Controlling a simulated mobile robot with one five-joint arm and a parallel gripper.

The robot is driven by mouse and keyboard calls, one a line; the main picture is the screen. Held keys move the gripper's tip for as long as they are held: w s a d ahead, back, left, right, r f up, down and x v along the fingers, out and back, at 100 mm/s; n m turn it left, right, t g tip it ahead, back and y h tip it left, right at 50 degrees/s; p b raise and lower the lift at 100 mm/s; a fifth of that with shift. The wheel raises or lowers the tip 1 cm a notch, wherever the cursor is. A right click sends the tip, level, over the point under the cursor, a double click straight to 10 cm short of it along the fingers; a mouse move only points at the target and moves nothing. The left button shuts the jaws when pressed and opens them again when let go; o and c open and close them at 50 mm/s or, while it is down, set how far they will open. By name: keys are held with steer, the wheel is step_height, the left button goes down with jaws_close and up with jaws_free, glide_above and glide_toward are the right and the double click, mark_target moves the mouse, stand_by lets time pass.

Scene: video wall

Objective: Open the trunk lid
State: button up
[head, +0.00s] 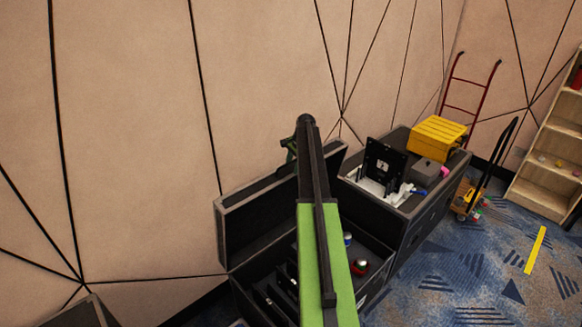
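A black trunk (376,291) stands in the lower middle, against the beige wall. Its lid (252,222) is raised at the back, standing up near the wall, and the inside is exposed. Dark dividers (268,297), a red and silver item (360,267) and a small white and blue item (348,239) show inside. My green and black arm crosses in front of the lid and hides part of it and of the interior. My gripper (289,150) shows only as a small green part behind the arm's end, above the lid; its fingers are not clear.
A second black case (424,222) to the right bears a yellow box (437,138), a black panel (384,166) and a grey box (427,172). Beyond are a red hand truck (468,95), a cart (466,198) and a wooden shelf (546,160). Patterned carpet at lower right is mostly clear.

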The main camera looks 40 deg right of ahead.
steer(key=shift+s+d, duration=0.1)
steer(key=shift+r, duration=0.1)
steer(key=shift+r+p, duration=0.25)
steer(key=shift+p, duration=0.15)
steer(key=p+v, duration=1.5)
steer(key=v, duration=0.1)
steer(key=shift+s+r+p, duration=0.15)
steer(key=shift+r+p, duration=0.15)
steer(key=shift+p, duration=0.1)
